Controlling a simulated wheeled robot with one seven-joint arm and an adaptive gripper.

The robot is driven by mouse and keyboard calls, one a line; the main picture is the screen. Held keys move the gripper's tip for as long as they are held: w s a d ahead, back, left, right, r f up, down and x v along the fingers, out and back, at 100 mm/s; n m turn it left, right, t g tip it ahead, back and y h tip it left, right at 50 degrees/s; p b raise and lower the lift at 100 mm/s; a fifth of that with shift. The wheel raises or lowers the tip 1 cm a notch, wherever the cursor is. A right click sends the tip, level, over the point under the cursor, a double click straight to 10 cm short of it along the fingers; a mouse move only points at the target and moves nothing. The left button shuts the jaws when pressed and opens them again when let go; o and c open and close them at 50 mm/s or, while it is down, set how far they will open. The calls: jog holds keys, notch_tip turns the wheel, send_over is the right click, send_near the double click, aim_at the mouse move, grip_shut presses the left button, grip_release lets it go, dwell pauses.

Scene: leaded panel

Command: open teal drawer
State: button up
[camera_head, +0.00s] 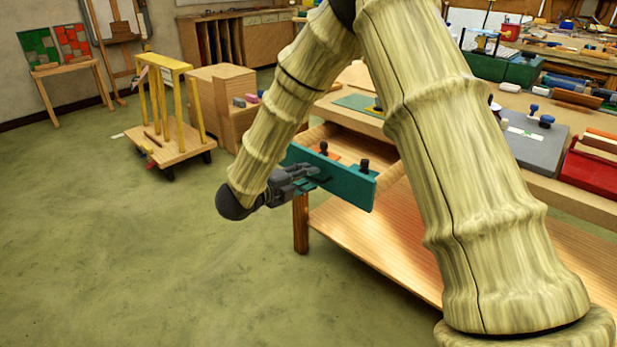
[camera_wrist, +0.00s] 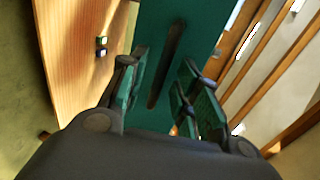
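The teal drawer (camera_head: 352,188) is pulled partway out from under the bench top, and its wooden inside shows. Its teal front fills the middle of the wrist view (camera_wrist: 206,30), with a long dark bar handle (camera_wrist: 174,55) on it. My gripper (camera_head: 314,173) is at the drawer front, left of its middle. In the wrist view my gripper (camera_wrist: 164,66) has its green-padded fingers apart, one on each side of the handle. Gaps show between the handle and the pads. In the head view the handle is mostly hidden by the fingers.
Dark-knobbed items (camera_head: 364,165) stand in the drawer. The bench (camera_head: 540,178) carries a grey board and a red box (camera_head: 592,168). A wooden lower shelf (camera_head: 370,240) lies below the drawer. A yellow-posted cart (camera_head: 172,148) stands at left. The green floor (camera_head: 130,250) in front is clear.

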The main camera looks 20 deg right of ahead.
jog(key=v, duration=1)
jog(key=shift+s+a, duration=0.2)
notch_tip(320, 180, down, 18)
jog(key=s+d+n+t+y, duration=0.15)
jog(key=n+t+y, duration=0.3)
jog(key=n, duration=0.65)
jog(key=s+f+n+g+y, duration=0.4)
jog(key=s+f+n+y, duration=0.3)
jog(key=s+f+n, duration=0.7)
jog(key=s+f+n+g+y, duration=0.1)
jog(key=s+f+n+g, duration=0.35)
jog(key=s, duration=0.75)
jog(key=s+f+n+g+y, duration=0.1)
jog(key=s+f+g+y, duration=0.1)
jog(key=s+f, duration=0.8)
notch_tip(320, 180, up, 20)
jog(key=s+p, duration=0.2)
jog(key=p, duration=1.5)
jog(key=shift+s+d+f, duration=0.15)
jog(key=shift+s+d, duration=0.15)
